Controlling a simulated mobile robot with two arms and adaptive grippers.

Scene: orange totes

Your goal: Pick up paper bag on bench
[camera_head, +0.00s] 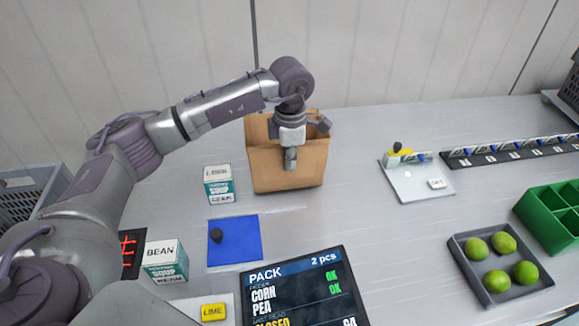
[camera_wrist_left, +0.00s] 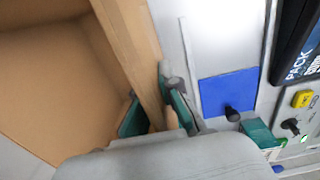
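The brown paper bag (camera_head: 262,172) stands upright and open-topped on the grey bench, near the back wall. My left gripper (camera_head: 291,158) is at the bag's front wall, pointing down, with one finger showing outside it. In the left wrist view, the bag (camera_wrist_left: 50,90) fills the left side. The green-padded fingers (camera_wrist_left: 155,108) straddle its wall, one inside and one outside. Whether they press on the wall is hard to tell. My right gripper is in neither view.
Two soup cartons (camera_head: 219,185) (camera_head: 165,262) and a blue mat (camera_head: 235,240) lie in front and left of the bag. A PACK screen (camera_head: 300,290), a tray of limes (camera_head: 480,285) and a green divided bin (camera_head: 553,215) are nearer right.

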